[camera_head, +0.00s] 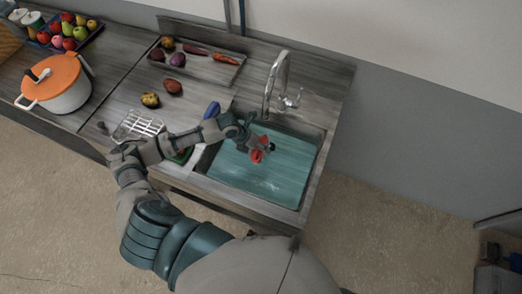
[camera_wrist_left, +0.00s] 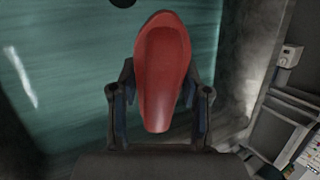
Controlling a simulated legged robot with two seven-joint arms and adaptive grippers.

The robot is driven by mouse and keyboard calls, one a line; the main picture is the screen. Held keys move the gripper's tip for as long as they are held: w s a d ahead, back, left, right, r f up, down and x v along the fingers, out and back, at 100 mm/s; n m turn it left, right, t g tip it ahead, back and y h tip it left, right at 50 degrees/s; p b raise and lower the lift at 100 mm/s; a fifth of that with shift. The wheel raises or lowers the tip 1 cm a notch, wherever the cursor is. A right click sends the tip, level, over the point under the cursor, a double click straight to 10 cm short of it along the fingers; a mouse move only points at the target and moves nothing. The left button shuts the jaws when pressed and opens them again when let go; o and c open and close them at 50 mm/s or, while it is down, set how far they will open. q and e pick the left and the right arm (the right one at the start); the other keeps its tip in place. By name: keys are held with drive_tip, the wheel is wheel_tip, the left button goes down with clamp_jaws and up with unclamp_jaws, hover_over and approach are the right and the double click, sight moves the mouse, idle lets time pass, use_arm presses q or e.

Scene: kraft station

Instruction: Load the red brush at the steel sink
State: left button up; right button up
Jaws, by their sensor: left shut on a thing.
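My left gripper (camera_head: 257,146) reaches out over the steel sink (camera_head: 300,214) and is shut on the red brush (camera_head: 257,155). In the left wrist view the brush (camera_wrist_left: 163,62) is a long red, rounded shape between the two dark fingers of the gripper (camera_wrist_left: 158,100). Its far end points away from the wrist. The sink basin looks filled with teal water (camera_head: 285,175), and this also fills the left of the wrist view (camera_wrist_left: 60,90). The gripper partly hides the brush in the head view. My right gripper is not in view.
A curved faucet (camera_head: 278,80) stands behind the sink. A tray (camera_head: 215,85) with vegetables lies at the back of the counter. A wire rack (camera_head: 138,126) and a blue item (camera_head: 212,110) are left of the sink. An orange-lidded pot (camera_head: 62,90) stands far left.

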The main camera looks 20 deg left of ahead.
use_arm(q)
drive_tip(key=r+p, duration=0.2)
drive_tip(key=r, duration=0.1)
drive_tip(key=shift+d, duration=0.3)
drive_tip(key=shift+r, duration=0.3)
drive_tip(key=shift+a+r+p, duration=0.1)
drive_tip(key=shift+r+p, duration=0.25)
drive_tip(key=shift+p, duration=0.2)
drive_tip(key=shift+a+r+p, duration=0.3)
drive_tip(key=shift+r+p, duration=0.35)
drive_tip(key=shift+r, duration=0.05)
wheel_tip(320, 180, up, 2)
drive_tip(key=shift+r+p, duration=0.1)
drive_tip(key=shift+p, duration=0.85)
drive_tip(key=shift+r, duration=0.2)
drive_tip(key=shift+d, duration=0.25)
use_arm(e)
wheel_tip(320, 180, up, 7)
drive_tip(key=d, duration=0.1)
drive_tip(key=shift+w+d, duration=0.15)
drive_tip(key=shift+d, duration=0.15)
